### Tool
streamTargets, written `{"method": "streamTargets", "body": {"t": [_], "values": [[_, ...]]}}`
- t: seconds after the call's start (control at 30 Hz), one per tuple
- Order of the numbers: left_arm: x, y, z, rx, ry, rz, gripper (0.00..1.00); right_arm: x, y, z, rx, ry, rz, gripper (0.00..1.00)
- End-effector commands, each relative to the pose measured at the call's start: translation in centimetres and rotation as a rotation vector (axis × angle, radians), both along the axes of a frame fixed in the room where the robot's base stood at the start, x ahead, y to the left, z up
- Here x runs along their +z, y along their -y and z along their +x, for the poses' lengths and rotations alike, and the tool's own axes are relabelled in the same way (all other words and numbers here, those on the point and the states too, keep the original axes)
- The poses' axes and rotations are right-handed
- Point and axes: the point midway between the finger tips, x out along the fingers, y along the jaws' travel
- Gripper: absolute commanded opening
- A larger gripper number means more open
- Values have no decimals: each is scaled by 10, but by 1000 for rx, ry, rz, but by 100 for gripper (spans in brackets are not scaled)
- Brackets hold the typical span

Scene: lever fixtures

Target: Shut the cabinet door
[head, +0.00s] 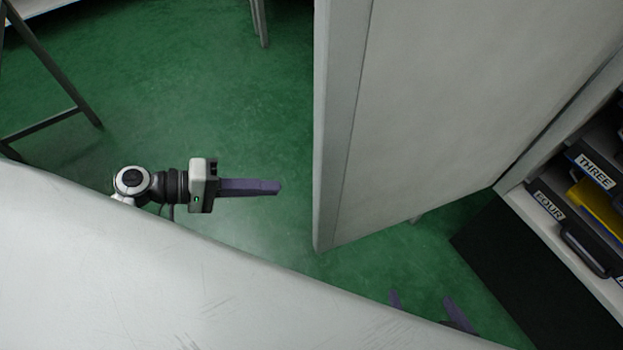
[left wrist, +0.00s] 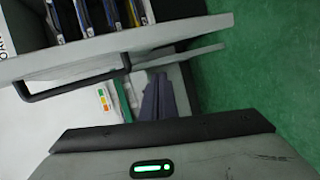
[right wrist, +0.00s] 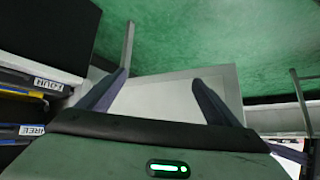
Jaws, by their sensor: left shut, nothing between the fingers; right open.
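The cabinet door (head: 460,110) is a tall pale grey panel. It stands wide open, swung out from the cabinet (head: 560,245) at the right of the head view. My left gripper (head: 278,187) is shut and empty, left of the door's free edge with a gap of green floor between. In the left wrist view its fingers (left wrist: 157,85) are together, below a pale panel with a black bar handle (left wrist: 75,82). My right gripper (head: 425,298) is open and empty, low in the head view, partly hidden by the white surface. In the right wrist view a pale panel (right wrist: 165,100) shows between its spread fingers.
A large white surface (head: 130,260) fills the lower left of the head view. Cabinet shelves hold labelled binders, such as THREE (head: 595,172). A black panel (head: 520,265) lies by the cabinet's foot. Dark frame legs (head: 60,70) stand at upper left. Green floor (head: 220,80) is mostly clear.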

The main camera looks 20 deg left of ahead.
Motion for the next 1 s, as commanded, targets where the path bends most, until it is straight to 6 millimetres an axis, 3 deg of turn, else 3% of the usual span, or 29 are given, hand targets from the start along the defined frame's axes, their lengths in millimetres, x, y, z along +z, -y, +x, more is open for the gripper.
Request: {"method": "streamTargets", "body": {"t": [0.03,0.2,0.3,0.47,0.87,1.0], "values": [[12,-6,6,-12,32,-77,0,-12,-1,0,2,-1,1,85],[67,-19,10,-63,126,-267,0,-20,-2,-1,4,0,1,85],[83,-22,9,-79,153,-313,0,-19,-2,-1,5,2,1,85],[89,-10,15,-84,162,-329,0,-14,-2,0,5,6,3,85],[89,63,54,-82,162,-327,0,-11,-2,-1,3,1,0,85],[88,79,39,-81,156,-326,0,-10,-1,0,4,-2,-4,85]]}}
